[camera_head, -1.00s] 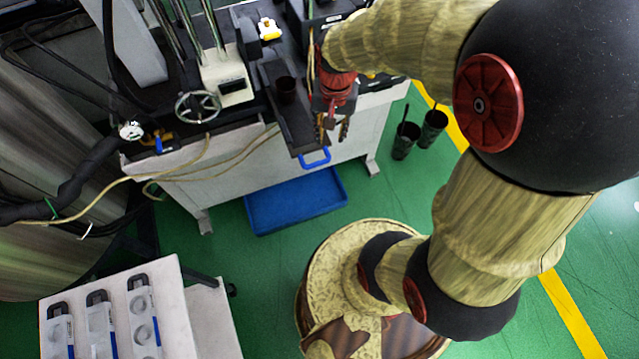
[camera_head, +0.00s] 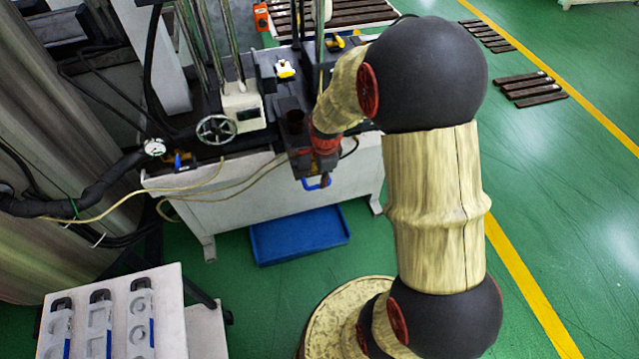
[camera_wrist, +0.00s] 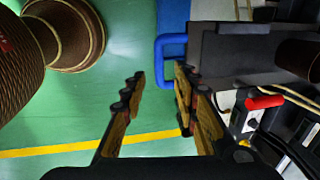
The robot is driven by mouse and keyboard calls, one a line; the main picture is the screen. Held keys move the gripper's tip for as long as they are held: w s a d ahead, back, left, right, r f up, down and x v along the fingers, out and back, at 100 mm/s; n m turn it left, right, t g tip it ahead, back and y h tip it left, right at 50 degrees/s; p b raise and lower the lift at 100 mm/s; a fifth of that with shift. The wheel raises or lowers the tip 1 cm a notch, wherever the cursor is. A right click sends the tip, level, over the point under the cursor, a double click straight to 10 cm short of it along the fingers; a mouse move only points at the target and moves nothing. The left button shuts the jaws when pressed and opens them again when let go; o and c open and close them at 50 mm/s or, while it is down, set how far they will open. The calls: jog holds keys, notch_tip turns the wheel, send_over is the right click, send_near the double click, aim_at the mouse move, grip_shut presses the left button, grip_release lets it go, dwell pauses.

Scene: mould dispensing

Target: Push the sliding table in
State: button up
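The sliding table (camera_head: 287,103) is a dark slab on the white machine bench, with a blue loop handle (camera_head: 317,184) at its front edge. In the wrist view the slab (camera_wrist: 235,55) lies at upper right, and the handle (camera_wrist: 161,62) sticks out to its left. My gripper (camera_wrist: 158,77) is open, its fingers spread with the handle's outer part seen between the tips. The right finger overlaps the handle in the picture; I cannot tell whether it touches. In the head view my gripper (camera_head: 322,168) is at the table's front end, its fingers mostly hidden.
A dark cup (camera_head: 294,122) stands on the slab. A handwheel (camera_head: 216,130) and yellow hose are left of it. A blue tray (camera_head: 298,237) lies on the floor below. A white stand with moulds (camera_head: 103,325) is at lower left. Green floor in front is open.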

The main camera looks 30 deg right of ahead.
jog(key=f, duration=0.3)
jog(key=w+f, duration=0.1)
jog(key=f, duration=0.1)
jog(key=shift+d, duration=0.1)
jog(key=shift+s, duration=0.1)
jog(key=c, duration=0.3)
jog(key=c, duration=0.4)
grip_shut()
